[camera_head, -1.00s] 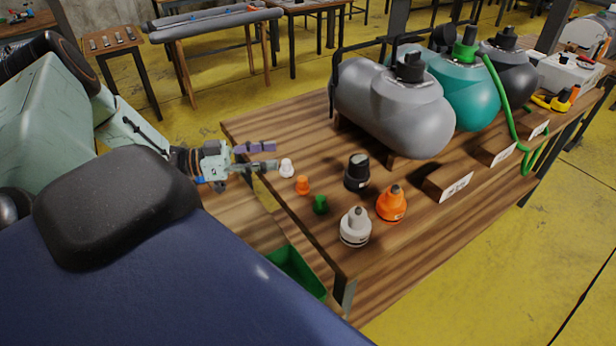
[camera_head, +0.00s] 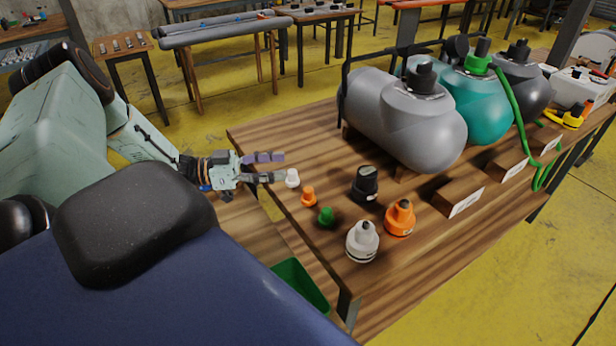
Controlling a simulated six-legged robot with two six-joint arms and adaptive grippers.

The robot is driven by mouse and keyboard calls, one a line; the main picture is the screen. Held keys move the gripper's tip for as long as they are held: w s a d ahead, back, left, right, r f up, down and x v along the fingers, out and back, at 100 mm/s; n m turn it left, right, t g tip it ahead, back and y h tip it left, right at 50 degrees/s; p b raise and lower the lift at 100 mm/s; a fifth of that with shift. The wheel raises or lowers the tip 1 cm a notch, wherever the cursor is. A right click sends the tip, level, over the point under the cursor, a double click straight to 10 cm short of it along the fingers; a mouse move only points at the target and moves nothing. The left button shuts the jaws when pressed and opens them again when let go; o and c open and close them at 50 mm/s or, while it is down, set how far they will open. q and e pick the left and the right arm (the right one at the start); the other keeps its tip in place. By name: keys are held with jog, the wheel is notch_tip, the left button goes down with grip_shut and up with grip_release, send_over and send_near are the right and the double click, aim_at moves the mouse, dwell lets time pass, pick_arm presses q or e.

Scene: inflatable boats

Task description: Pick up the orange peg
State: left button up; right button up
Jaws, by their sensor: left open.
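The small orange peg (camera_head: 308,197) stands upright on the wooden table, between a small white peg (camera_head: 292,178) and a small green peg (camera_head: 326,217). My left gripper (camera_head: 281,167) is open and empty at the table's left edge. Its lower fingertip is right beside the white peg; I cannot tell whether they touch. The orange peg is a little to the right of and below the fingertips, apart from them. A bigger orange cap-like part (camera_head: 400,218) stands further right. My right gripper is not in view.
A black part (camera_head: 365,184) and a white-grey part (camera_head: 362,242) stand right of the pegs. Grey (camera_head: 400,115) and teal (camera_head: 478,105) tanks stand behind on the wooden table (camera_head: 300,135). A green bin (camera_head: 300,285) is below the table's left edge.

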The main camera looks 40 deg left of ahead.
pick_arm(q)
jog(key=f+b, duration=0.1)
jog(key=b, duration=0.8)
send_near(308, 190)
jog(key=x, duration=0.2)
jog(key=shift+b+x, duration=1.4)
jog(key=shift+x, duration=2.65)
jog(key=shift+f, duration=0.1)
jog(key=shift+a, duration=0.1)
jog(key=shift+c, duration=0.4)
jog(key=shift+c, duration=0.8)
grip_shut()
